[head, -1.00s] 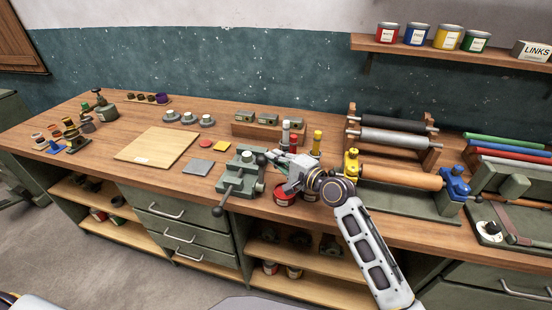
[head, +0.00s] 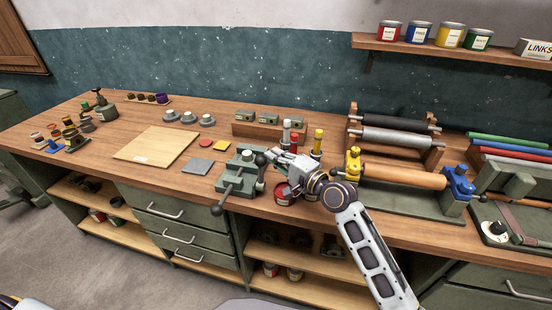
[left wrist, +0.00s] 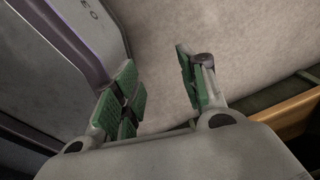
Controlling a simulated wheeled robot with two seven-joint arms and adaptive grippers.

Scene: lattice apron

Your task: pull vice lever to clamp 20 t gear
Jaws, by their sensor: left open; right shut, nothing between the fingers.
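The grey-green vice (head: 238,178) stands at the bench's front edge in the head view. A bar with a dark ball end (head: 218,210) sticks out at its front. A dark knob (head: 261,159) shows at its upper right. My right gripper (head: 272,157) is shut and empty, with its tips close beside that knob. I cannot tell whether they touch. A 20 t gear cannot be made out in the vice at this size. My left gripper (left wrist: 160,76) shows in the left wrist view, open and empty over the floor, away from the vice.
A red tin (head: 283,193) stands under my right gripper. Red and yellow-topped bottles (head: 317,142) stand just behind it. A roller stand (head: 400,175) is to the right. A pale board (head: 157,144) and a grey plate (head: 198,166) lie left of the vice.

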